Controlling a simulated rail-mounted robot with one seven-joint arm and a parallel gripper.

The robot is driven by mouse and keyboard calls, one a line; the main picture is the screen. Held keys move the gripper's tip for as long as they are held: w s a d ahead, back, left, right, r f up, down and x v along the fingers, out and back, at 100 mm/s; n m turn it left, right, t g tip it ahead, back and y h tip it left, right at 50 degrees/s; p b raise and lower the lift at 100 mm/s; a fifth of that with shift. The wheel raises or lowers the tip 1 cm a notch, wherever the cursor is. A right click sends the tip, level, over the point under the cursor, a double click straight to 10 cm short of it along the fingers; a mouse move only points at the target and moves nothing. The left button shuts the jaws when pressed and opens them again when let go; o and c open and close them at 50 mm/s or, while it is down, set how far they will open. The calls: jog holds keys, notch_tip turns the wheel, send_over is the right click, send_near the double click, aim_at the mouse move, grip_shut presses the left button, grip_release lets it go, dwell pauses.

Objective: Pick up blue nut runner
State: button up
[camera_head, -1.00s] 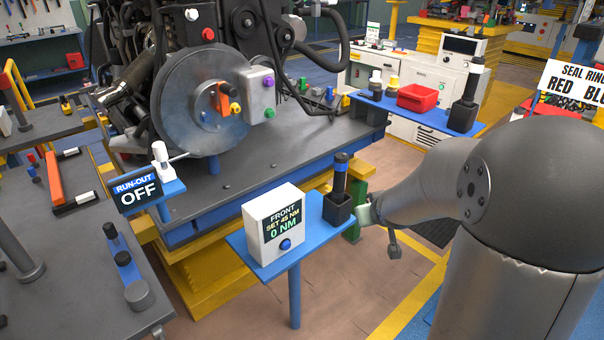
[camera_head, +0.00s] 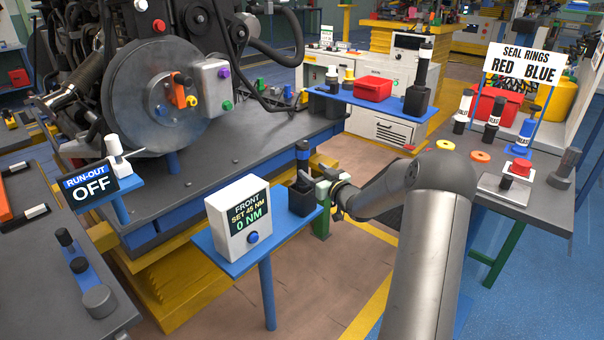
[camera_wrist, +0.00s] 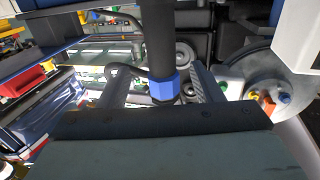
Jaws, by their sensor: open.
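The blue nut runner (camera_head: 304,158) is a dark upright tool standing in a black holder (camera_head: 301,199) on a small blue stand. In the wrist view, the nut runner's blue band (camera_wrist: 163,88) and dark shaft show between my two fingers. My gripper (camera_head: 312,181) is at the tool from the right in the head view, with its jaws open around it. In the wrist view, my gripper (camera_wrist: 160,74) has a finger on each side of the shaft, with some gap visible. My gripper partly hides the tool's lower part in the head view.
A white torque box (camera_head: 239,217) reading "0 NM" stands left of the holder on the same blue stand (camera_head: 225,262). The engine's round plate (camera_head: 150,110) and a run-out display (camera_head: 90,187) are further left. A red bin (camera_head: 372,88) sits on a shelf behind.

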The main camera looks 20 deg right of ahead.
aim_at(306, 166)
jog(key=w, duration=0.3)
jog(key=shift+a, duration=0.3)
jog(key=shift+w+a+r, duration=0.15)
jog(key=shift+w+a, duration=0.05)
jog(key=shift+w, duration=0.7)
jog(key=shift+w+a+r, duration=0.15)
jog(key=shift+w, duration=0.7)
jog(key=shift+w+a+r, duration=0.15)
jog(key=shift+w+a, duration=0.05)
jog(key=shift+w, duration=0.7)
jog(key=c, duration=1.2)
jog(key=shift+r, duration=0.1)
grip_shut()
notch_tip(306, 166, up, 18)
jog(key=p, duration=0.2)
jog(key=shift+p, duration=0.35)
